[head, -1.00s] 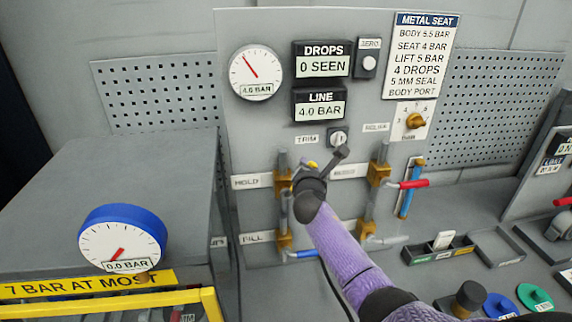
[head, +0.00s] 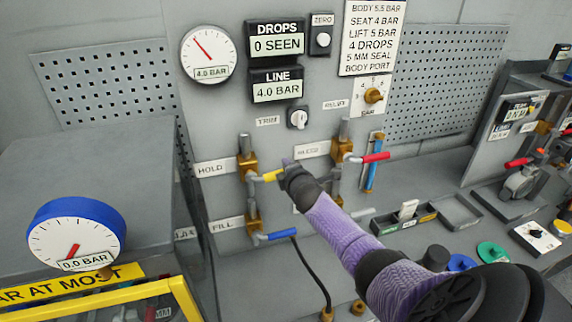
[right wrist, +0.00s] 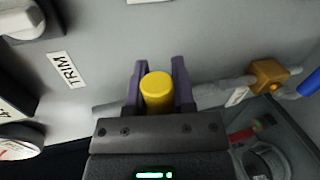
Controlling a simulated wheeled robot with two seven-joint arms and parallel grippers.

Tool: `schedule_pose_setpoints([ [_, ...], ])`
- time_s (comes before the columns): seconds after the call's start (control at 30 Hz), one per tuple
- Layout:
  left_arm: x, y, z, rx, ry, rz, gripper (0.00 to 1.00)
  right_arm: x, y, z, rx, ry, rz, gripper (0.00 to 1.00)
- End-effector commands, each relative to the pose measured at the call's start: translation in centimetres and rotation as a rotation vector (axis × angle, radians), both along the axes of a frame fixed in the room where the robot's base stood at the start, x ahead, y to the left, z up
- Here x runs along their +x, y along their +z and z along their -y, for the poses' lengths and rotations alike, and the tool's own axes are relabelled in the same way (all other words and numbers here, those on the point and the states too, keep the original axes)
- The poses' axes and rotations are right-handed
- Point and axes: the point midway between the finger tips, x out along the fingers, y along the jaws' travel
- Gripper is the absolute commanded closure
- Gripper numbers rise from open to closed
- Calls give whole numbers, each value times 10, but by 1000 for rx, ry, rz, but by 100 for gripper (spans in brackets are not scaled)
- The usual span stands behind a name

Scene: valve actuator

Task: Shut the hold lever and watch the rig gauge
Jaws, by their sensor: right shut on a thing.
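The hold lever (head: 266,177) is yellow and sits on a brass valve beside the HOLD label. It points to the right, across its upright pipe. My right gripper (head: 288,172) is at the lever's outer end. In the right wrist view the yellow lever end (right wrist: 157,90) lies between the two purple fingers, which are shut on it. A round panel gauge (head: 209,54) above reads 4.0 BAR. A blue-rimmed gauge (head: 75,236) at the lower left reads 0.0 BAR. Neither gauge is labelled as the rig gauge. My left gripper is not in view.
The DROPS display (head: 278,45) reads 0 SEEN and the LINE display (head: 277,91) reads 4.0 BAR. A blue FILL lever (head: 277,235) is below, and a red lever (head: 372,158) is to the right. My right forearm hides part of the lower panel.

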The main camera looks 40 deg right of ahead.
Motion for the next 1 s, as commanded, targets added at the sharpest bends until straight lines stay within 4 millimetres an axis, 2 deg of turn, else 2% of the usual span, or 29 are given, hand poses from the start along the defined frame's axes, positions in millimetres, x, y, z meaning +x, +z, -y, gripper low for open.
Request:
schedule_pose_setpoints([
  [0.3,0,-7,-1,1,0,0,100,0,-13,0,109,0,51,100],
  [0.9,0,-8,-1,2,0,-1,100,-1,-17,-1,141,0,61,100],
  [0.93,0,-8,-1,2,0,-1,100,-1,-17,-1,141,0,61,63],
  [1.0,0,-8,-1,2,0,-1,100,-1,-17,-1,140,0,62,48],
])
